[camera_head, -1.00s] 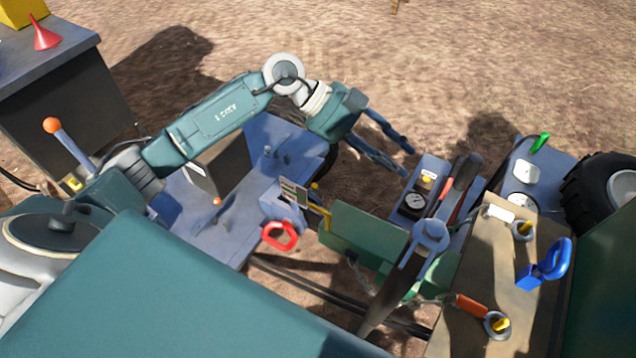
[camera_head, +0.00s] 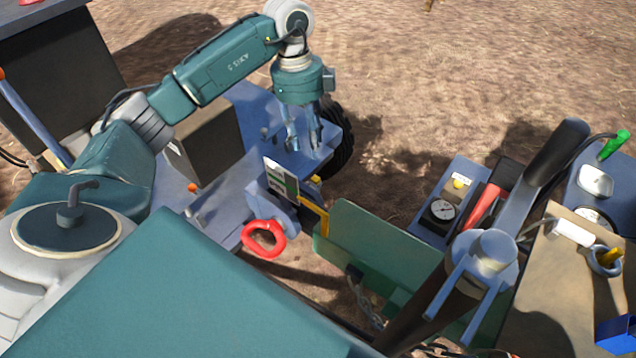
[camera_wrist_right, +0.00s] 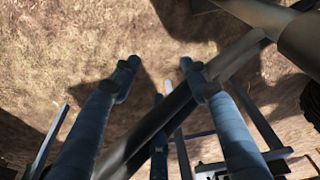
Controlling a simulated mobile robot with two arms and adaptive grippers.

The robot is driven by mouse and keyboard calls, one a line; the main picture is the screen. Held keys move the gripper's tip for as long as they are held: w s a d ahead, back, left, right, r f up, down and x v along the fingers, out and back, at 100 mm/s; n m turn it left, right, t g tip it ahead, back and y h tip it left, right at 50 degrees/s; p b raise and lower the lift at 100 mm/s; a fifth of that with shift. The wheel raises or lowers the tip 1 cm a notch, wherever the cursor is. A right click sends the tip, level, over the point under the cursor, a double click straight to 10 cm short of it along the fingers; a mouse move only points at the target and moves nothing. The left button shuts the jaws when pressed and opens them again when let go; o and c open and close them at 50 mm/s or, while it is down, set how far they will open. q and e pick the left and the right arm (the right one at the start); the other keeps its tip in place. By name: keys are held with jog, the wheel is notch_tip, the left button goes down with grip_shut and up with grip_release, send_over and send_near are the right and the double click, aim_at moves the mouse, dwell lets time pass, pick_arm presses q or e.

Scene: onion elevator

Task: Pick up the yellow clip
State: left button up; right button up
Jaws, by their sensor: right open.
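Several small yellow parts show in the head view, and I cannot tell for sure which is the clip. One yellow piece (camera_head: 611,257) sits in a grey ring at the right. A thin yellow bracket (camera_head: 315,214) stands by the green panel, and a small yellow tip (camera_head: 315,178) is just above it. My left gripper (camera_head: 304,148) points down over the blue platform, its fingers apart with nothing seen between them. My right gripper (camera_wrist_right: 158,63) is open and empty in the right wrist view, above a dark bar (camera_wrist_right: 165,115) and bare ground.
A red ring handle (camera_head: 263,239) and a green panel (camera_head: 375,250) are near the middle. A lever with a black grip (camera_head: 557,153) rises at the right beside a gauge box (camera_head: 441,211). A black tyre (camera_head: 342,140) stands behind the platform. Open dirt lies beyond.

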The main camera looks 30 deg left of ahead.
pick_arm(q)
jog(key=f, duration=0.2)
jog(key=b, duration=0.1)
send_over(315, 178)
jog(key=f, duration=0.5)
jog(key=shift+s+a+f, duration=0.1)
jog(key=shift+a+f, duration=0.05)
jog(key=shift+a, duration=0.15)
jog(key=f+b, duration=0.1)
jog(key=f, duration=0.3)
jog(key=shift+d+f, duration=0.2)
pick_arm(e)
jog(key=w+v, duration=0.2)
jog(key=v, duration=0.6)
jog(key=shift+r+t, duration=0.3)
jog(key=shift+r, duration=0.15)
jog(key=shift+w, duration=0.15)
pick_arm(q)
jog(key=shift+r, duration=0.1)
grip_shut()
